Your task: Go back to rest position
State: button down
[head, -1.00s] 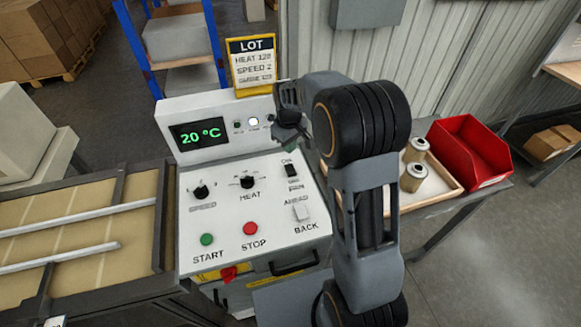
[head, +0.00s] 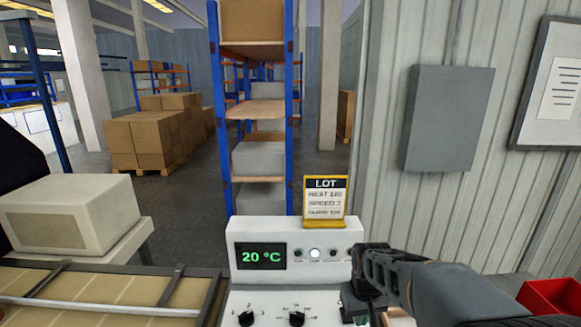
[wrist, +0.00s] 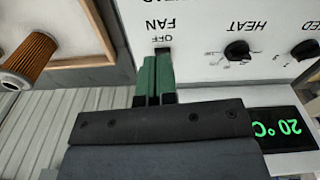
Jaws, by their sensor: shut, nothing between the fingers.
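My gripper (wrist: 154,65) is shut and empty in the wrist view, its green fingers together over the white control panel (wrist: 205,15). The fingertips are near the FAN switch (wrist: 162,52) and its OFF label; I cannot tell whether they touch. In the head view my arm comes in from the right, and its wrist end hangs beside the right end of the console (head: 290,235), with the fingertips at the bottom edge. The display (head: 261,256) reads 20 °C. The HEAT knob (head: 297,319) and speed knob (head: 246,318) show at the bottom. The lower panel is out of the head view.
A LOT sign (head: 325,198) stands on the console. A conveyor (head: 120,285) lies left, a red bin (head: 552,297) at lower right. The wrist view shows a wooden tray (wrist: 75,63) and an orange filter cartridge (wrist: 28,58). A blue rack (head: 213,120) stands behind.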

jog(key=s+r+m+t, duration=0.1)
jog(key=s+r+t, duration=0.3)
jog(key=s+r, duration=0.3)
jog(key=s, duration=0.4)
jog(key=shift+r, duration=0.15)
jog(key=shift+d, duration=0.1)
